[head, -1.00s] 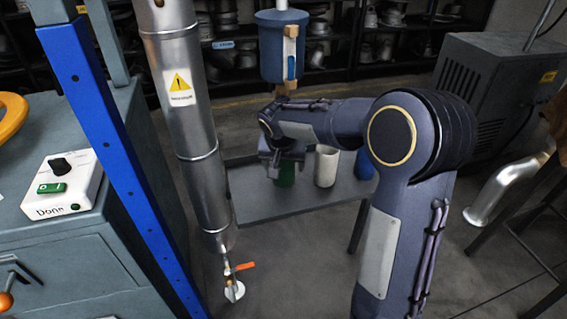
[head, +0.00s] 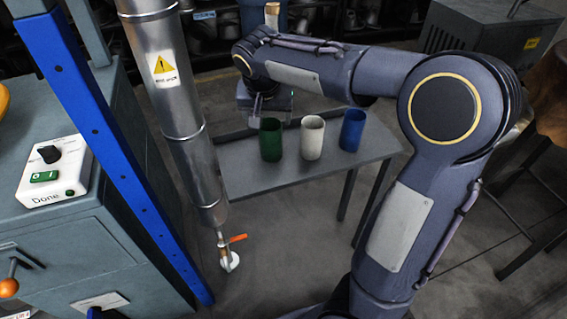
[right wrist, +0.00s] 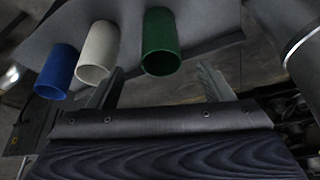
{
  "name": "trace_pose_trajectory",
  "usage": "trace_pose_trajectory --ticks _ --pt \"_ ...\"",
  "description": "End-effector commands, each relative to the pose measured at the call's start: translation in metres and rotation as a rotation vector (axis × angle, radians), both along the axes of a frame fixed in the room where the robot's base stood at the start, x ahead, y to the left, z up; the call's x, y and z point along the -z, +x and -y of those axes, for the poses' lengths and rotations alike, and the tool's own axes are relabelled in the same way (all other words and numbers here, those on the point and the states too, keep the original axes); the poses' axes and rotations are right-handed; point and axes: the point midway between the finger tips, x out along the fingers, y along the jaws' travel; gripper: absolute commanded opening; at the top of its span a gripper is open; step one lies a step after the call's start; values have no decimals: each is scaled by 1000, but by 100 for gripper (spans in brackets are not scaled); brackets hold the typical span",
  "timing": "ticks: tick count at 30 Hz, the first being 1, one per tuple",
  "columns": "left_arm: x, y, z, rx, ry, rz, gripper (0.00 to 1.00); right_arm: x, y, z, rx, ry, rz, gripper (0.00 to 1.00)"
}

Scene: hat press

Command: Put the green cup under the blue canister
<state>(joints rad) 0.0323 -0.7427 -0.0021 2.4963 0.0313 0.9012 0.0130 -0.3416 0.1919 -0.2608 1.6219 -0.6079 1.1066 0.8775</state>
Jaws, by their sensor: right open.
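The green cup (head: 271,142) stands upright on a small grey table (head: 240,180), leftmost of three cups. In the right wrist view the green cup (right wrist: 161,42) shows beyond the space between the finger tips. My right gripper (head: 272,108) is open and empty, behind and a little above the green cup in the head view. Its two fingers show in the right wrist view (right wrist: 161,74). The blue canister (head: 249,17) is at the top of the head view, cut by the frame edge and partly hidden by my right arm. My left gripper is not in view.
A white cup (head: 312,140) and a blue cup (head: 352,131) stand to the right of the green one. A steel pipe (head: 178,110) with an orange-handled valve (head: 236,239) rises left of the table. A control box (head: 55,172) sits at left. The table's front is clear.

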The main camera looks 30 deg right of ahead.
Motion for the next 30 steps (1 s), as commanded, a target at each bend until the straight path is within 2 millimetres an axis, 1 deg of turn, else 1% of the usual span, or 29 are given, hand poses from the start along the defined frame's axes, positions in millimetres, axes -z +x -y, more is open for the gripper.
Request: trace_pose_trajectory --ticks 2,5,8,9,11,12,15,18,21,23,30 --pt "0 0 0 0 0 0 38 0 -8 1 -12 17 -2 74" --pt "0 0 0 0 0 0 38 2 -33 1 -56 72 -7 74" --pt "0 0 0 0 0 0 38 7 -80 -5 -149 165 1 74" --pt "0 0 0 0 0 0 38 10 -102 -11 -195 203 10 74" --pt "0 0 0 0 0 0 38 14 -134 -21 -264 255 34 74" --pt "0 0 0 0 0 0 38 18 -155 -30 -311 282 55 74" --pt "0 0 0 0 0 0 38 30 -199 -52 -410 325 111 74" --pt "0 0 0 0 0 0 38 43 -229 -70 -483 341 159 74" --pt "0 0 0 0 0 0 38 53 -245 -82 -525 344 189 74" --pt "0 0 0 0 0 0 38 57 -250 -86 -540 344 199 74" --pt "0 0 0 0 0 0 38 59 -253 -89 -551 343 204 74"
